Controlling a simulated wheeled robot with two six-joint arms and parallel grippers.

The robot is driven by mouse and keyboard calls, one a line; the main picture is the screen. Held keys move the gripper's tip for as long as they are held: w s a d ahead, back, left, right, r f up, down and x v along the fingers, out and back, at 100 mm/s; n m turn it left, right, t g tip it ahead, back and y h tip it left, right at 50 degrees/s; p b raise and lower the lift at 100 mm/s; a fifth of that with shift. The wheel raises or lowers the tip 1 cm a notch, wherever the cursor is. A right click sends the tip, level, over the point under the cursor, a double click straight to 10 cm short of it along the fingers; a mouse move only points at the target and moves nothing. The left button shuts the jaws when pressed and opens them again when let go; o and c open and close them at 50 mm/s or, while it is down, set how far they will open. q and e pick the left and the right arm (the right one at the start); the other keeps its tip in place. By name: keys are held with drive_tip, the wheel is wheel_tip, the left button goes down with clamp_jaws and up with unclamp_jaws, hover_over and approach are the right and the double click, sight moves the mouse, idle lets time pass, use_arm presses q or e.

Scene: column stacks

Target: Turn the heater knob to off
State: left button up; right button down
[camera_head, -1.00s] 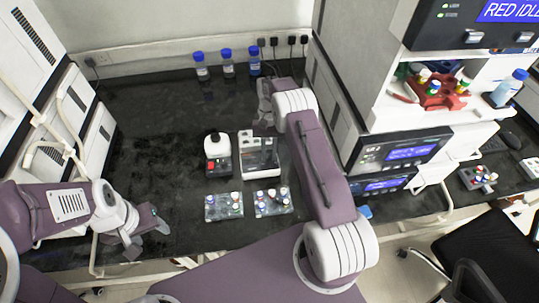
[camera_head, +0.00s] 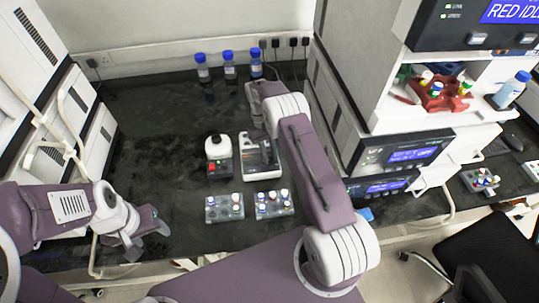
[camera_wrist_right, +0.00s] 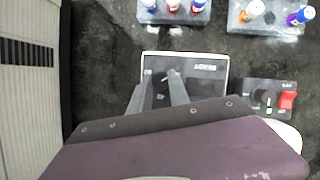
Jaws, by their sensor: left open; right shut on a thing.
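The heater (camera_head: 262,172) is a low white-edged box on the black bench. Its dark front panel with small lettering shows in the right wrist view (camera_wrist_right: 208,67). The heater knob (camera_wrist_right: 168,75) is on the left part of that panel and mostly hidden between the fingers. My right gripper (camera_wrist_right: 162,84) comes down over the heater, its fingers closed around the knob. In the head view my right wrist partly covers the gripper and the heater's back. My left gripper (camera_head: 146,232) is open and empty at the bench's front left, far from the heater.
A small white device with a red switch (camera_head: 218,157) stands just left of the heater. Two vial racks (camera_head: 224,208) (camera_head: 274,204) lie in front. Blue-capped bottles (camera_head: 229,68) stand at the back wall. Stacked instruments (camera_head: 400,155) rise to the right. The left bench is clear.

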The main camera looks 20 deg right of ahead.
drive_tip(key=c, duration=1.2)
unclamp_jaws()
drive_tip(key=shift+c, duration=0.2)
drive_tip(key=shift+r, duration=0.1)
drive_tip(key=v, duration=0.7)
drive_tip(key=shift+r, duration=0.2)
